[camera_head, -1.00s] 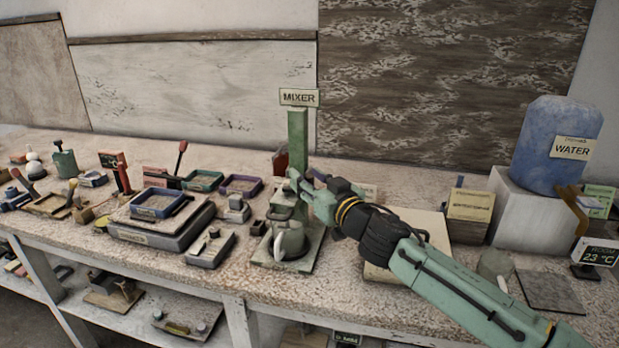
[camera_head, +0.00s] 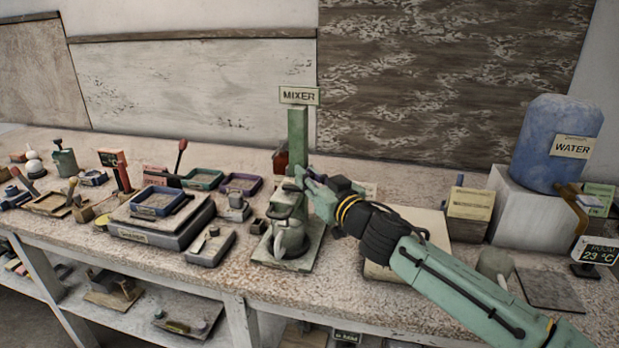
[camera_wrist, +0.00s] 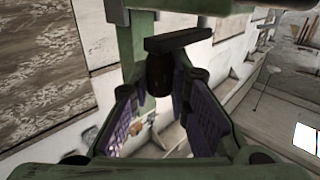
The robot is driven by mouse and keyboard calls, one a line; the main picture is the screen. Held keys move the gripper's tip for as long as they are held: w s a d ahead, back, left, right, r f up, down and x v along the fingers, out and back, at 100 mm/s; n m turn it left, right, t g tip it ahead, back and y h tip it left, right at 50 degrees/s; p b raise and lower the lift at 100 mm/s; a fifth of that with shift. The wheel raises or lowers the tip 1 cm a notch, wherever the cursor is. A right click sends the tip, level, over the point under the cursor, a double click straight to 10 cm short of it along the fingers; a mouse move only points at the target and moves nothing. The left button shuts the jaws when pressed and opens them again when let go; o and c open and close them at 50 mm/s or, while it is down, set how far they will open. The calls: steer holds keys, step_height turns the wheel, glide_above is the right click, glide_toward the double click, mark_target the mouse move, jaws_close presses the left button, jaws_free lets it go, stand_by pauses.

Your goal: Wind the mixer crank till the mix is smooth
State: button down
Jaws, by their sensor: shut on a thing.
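My gripper (camera_head: 303,178) is at the crank, above the pot and in front of the post. In the head view, my gripper partly covers the crank.
A blue water container (camera_head: 548,140) stands on a white block at the right. A pale board (camera_head: 390,268) lies beneath my arm. A dark panel (camera_head: 545,290) lies at front right.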

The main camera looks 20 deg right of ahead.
steer(key=shift+w+d+n+y, duration=0.1)
steer(key=shift+n+y, duration=0.2)
steer(key=shift+w+d+n+g+y, duration=0.25)
steer(key=shift+n+y, duration=0.25)
steer(key=shift+y, duration=0.4)
steer(key=shift+w+a+n+g+y, duration=0.1)
steer(key=shift+w+n+g+y, duration=0.7)
steer(key=shift+n+g+y, duration=0.95)
steer(key=shift+w+n+g+y, duration=0.75)
steer(key=shift+n+g+y, duration=0.85)
steer(key=shift+g+y, duration=0.25)
steer(key=shift+w+a+n+g+y, duration=0.1)
steer(key=shift+w+n+g+y, duration=0.7)
steer(key=shift+n+g+y, duration=1)
steer(key=shift+w+n+g+y, duration=0.1)
steer(key=shift+n+g+y, duration=0.2)
steer(key=shift+g, duration=0.25)
steer(key=c, duration=1.5)
jaws_free()
